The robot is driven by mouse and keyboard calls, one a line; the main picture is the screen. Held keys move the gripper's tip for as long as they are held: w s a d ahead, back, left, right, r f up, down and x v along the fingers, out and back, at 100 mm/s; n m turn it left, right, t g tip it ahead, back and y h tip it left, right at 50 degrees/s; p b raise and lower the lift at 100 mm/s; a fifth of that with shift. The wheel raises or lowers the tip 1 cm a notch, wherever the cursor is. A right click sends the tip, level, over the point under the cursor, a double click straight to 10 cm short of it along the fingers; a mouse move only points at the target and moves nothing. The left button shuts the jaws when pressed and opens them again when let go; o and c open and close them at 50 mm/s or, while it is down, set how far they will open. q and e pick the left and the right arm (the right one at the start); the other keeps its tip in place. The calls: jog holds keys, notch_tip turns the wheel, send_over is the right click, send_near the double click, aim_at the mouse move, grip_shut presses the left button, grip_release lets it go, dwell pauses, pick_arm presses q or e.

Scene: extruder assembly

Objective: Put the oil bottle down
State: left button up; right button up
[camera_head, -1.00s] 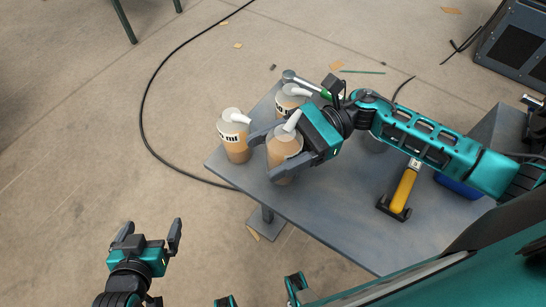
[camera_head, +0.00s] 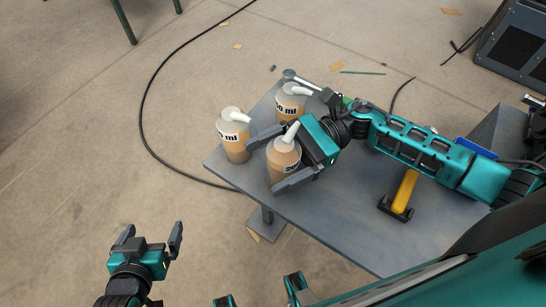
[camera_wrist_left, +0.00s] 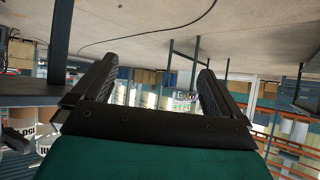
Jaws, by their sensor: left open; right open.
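An oil bottle (camera_head: 284,158) with a white spout stands upright near the front-left part of the grey table (camera_head: 335,222) in the head view. My right gripper (camera_head: 268,163) is open, with one finger on either side of this bottle; I cannot tell whether they touch it. A second bottle (camera_head: 234,140) stands just left, and a third bottle (camera_head: 290,103) stands behind. My left gripper (camera_head: 148,237) is open and empty, off the table at the lower left. Its open fingers also show in the left wrist view (camera_wrist_left: 153,88).
A yellow-handled tool (camera_head: 405,190) lies on the table right of the bottles. A blue object (camera_head: 476,148) is partly hidden behind my right arm. A black cable (camera_head: 142,100) curves over the floor at left. The table's front middle is clear.

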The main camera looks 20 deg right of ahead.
pick_arm(q)
jog(key=shift+r, duration=0.1)
pick_arm(e)
jog(key=shift+r, duration=0.1)
jog(key=shift+r+p, duration=0.2)
jog(key=shift+p, duration=0.15)
jog(key=d, duration=0.2)
jog(key=w+d+b, duration=0.1)
jog(key=d, duration=0.1)
jog(key=d+b, duration=0.1)
jog(key=d, duration=0.1)
jog(key=shift+w+d+f, duration=0.15)
jog(key=shift+d+f, duration=0.05)
jog(key=shift+f, duration=0.1)
jog(key=d, duration=0.2)
jog(key=d+b, duration=0.1)
jog(key=d, duration=0.1)
jog(key=shift+w+d+r, duration=0.1)
jog(key=shift+w, duration=0.3)
jog(key=shift+w+d+r, duration=0.1)
jog(key=shift+d, duration=0.45)
pick_arm(q)
jog(key=shift+w+d+f, duration=0.4)
jog(key=shift+d+f, duration=0.05)
jog(key=shift+f, duration=0.2)
jog(key=shift+a, duration=0.1)
